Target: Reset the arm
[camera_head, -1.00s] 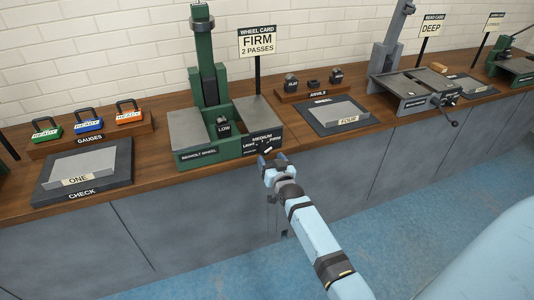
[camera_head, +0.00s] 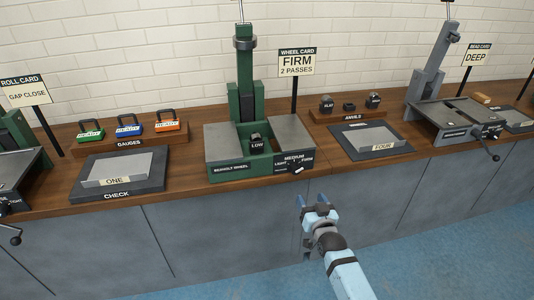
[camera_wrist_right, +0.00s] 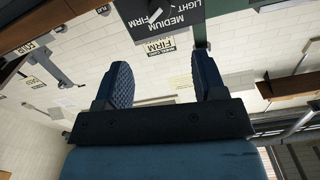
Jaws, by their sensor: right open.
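My right gripper (camera_head: 317,207) is open and empty. It is in front of the bench, below its front edge and a little right of the green wheel machine. In the right wrist view its two ribbed fingers (camera_wrist_right: 160,85) stand apart with nothing between them. The green Beadholt wheel machine (camera_head: 213,175) stands on the bench, with its light-medium-firm dial panel (camera_head: 294,163) at its right front. The wrist view shows this panel upside down (camera_wrist_right: 165,25), beyond the fingertips. The gripper is apart from the dial. My left gripper is not in view.
The wooden bench top (camera_head: 190,187) bears a gauges rack (camera_head: 190,140), plate ONE (camera_head: 118,168), an anvils rack (camera_head: 330,118), plate FOUR (camera_head: 372,138) and a grey bead machine (camera_head: 432,112). A wheel card (camera_head: 297,62) reads FIRM, 2 PASSES. Blue floor (camera_head: 480,240) lies open in front.

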